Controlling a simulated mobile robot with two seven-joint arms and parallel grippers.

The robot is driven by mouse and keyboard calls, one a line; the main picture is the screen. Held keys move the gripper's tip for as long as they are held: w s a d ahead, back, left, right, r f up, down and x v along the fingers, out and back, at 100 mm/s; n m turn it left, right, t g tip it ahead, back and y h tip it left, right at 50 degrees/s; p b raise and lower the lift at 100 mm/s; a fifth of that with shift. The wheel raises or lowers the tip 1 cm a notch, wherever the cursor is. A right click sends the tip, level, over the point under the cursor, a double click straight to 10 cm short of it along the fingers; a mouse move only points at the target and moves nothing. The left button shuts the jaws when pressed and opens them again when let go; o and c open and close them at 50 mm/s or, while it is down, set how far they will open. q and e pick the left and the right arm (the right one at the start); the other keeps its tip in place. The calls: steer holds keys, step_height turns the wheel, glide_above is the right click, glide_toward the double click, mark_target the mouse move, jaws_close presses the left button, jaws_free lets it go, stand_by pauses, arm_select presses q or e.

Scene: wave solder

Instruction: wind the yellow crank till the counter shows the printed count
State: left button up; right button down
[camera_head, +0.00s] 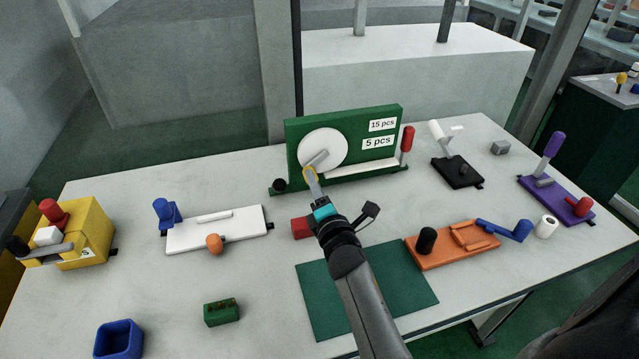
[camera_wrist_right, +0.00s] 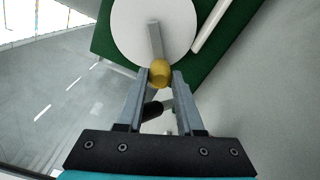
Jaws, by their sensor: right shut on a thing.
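The yellow crank knob (camera_wrist_right: 160,72) sits between the fingertips of my right gripper (camera_wrist_right: 159,80), which is shut on it. In the head view my right gripper (camera_head: 312,178) reaches the lower left of the white disc (camera_head: 328,143). A grey crank arm (camera_wrist_right: 155,40) runs from the disc's middle to the knob. The disc is mounted on an upright green panel (camera_head: 360,122). Two white labels on the panel read "15 pcs" (camera_head: 382,125) and "5 pcs" (camera_head: 378,142). I cannot tell which is the counter. My left gripper is not in view.
A red-handled lever (camera_head: 407,140) stands at the panel's right. A black knob (camera_head: 279,185) is at its lower left. A red block (camera_head: 301,228) lies left of my right wrist. A green mat (camera_head: 405,285), orange fixture (camera_head: 460,250) and white fixture (camera_head: 240,233) lie nearby.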

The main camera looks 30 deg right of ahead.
steer(key=shift+a+r+m, duration=0.1)
steer(key=shift+r+m, duration=0.3)
steer(key=shift+m, duration=0.2)
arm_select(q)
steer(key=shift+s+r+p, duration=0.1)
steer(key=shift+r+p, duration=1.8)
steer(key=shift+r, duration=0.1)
arm_select(e)
steer(key=shift+w+a+r+m, duration=0.1)
steer(key=shift+r+m, duration=0.3)
steer(key=shift+m, duration=0.6)
steer(key=shift+a+r+m, duration=0.15)
steer(key=shift+r+m, duration=0.25)
steer(key=shift+m, duration=0.6)
steer(key=shift+w+a+r+m, duration=0.1)
steer(key=shift+r+m, duration=0.3)
steer(key=shift+m, duration=0.6)
steer(key=c, duration=0.5)
jaws_free()
steer(key=shift+c, duration=0.2)
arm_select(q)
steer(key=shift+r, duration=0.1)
arm_select(e)
steer(key=shift+s+f, duration=0.1)
steer(key=shift+s, duration=0.05)
